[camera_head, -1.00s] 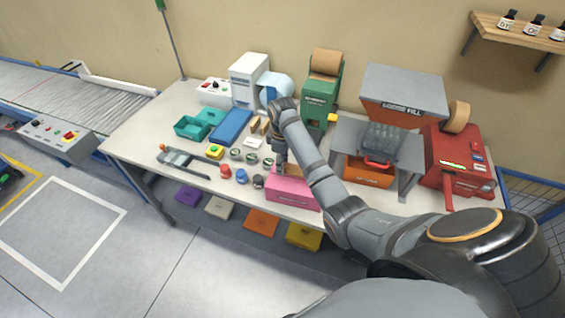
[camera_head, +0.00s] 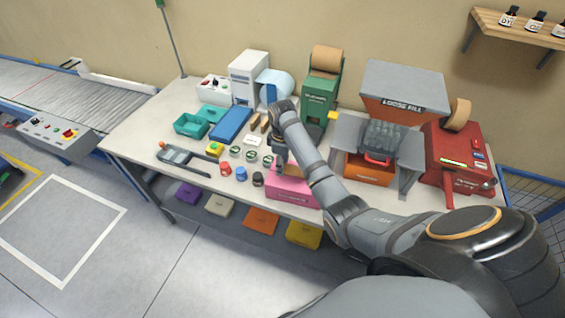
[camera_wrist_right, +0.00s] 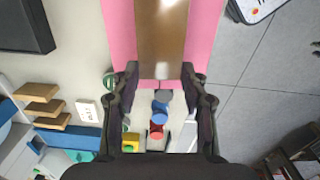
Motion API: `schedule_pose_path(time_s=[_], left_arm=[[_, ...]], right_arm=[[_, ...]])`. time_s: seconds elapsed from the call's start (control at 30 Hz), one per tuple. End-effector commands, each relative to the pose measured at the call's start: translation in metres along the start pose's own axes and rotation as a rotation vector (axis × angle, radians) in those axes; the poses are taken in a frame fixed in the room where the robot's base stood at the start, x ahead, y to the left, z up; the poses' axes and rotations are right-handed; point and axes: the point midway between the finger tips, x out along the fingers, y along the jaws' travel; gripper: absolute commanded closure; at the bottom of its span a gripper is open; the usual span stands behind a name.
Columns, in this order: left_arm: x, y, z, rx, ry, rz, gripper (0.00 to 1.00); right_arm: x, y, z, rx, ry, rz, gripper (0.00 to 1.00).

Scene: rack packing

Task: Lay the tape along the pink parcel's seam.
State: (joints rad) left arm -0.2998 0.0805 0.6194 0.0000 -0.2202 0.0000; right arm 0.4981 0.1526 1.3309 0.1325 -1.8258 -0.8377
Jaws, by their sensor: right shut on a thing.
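The pink parcel (camera_head: 292,191) stands at the front edge of the table, below my right gripper. In the right wrist view, the pink parcel (camera_wrist_right: 122,28) shows as a pink strip on either side of a wide, shiny brown tape (camera_wrist_right: 161,35). The tape runs lengthwise over the middle of the parcel, and its near end is between my fingers. My right gripper (camera_wrist_right: 160,78) is shut on the tape, with a finger at each edge. Whether the tape is pressed flat on the parcel cannot be told. My left gripper is not in view.
A red jar (camera_head: 225,168), a blue jar (camera_head: 241,173) and a dark jar (camera_head: 258,179) stand left of the parcel. The orange loose-fill station (camera_head: 368,172) stands to the right. The green tape dispenser (camera_head: 319,99) stands behind. Open floor lies in front.

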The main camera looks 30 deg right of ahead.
Motion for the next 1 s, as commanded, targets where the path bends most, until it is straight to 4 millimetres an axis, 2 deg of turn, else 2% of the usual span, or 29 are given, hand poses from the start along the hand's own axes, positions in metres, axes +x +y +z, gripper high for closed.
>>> schedule_pose_path(time_s=[1.0], left_arm=[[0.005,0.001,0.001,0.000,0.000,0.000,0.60]], right_arm=[[0.021,0.000,0.000,0.000,0.000,0.000,0.65]])
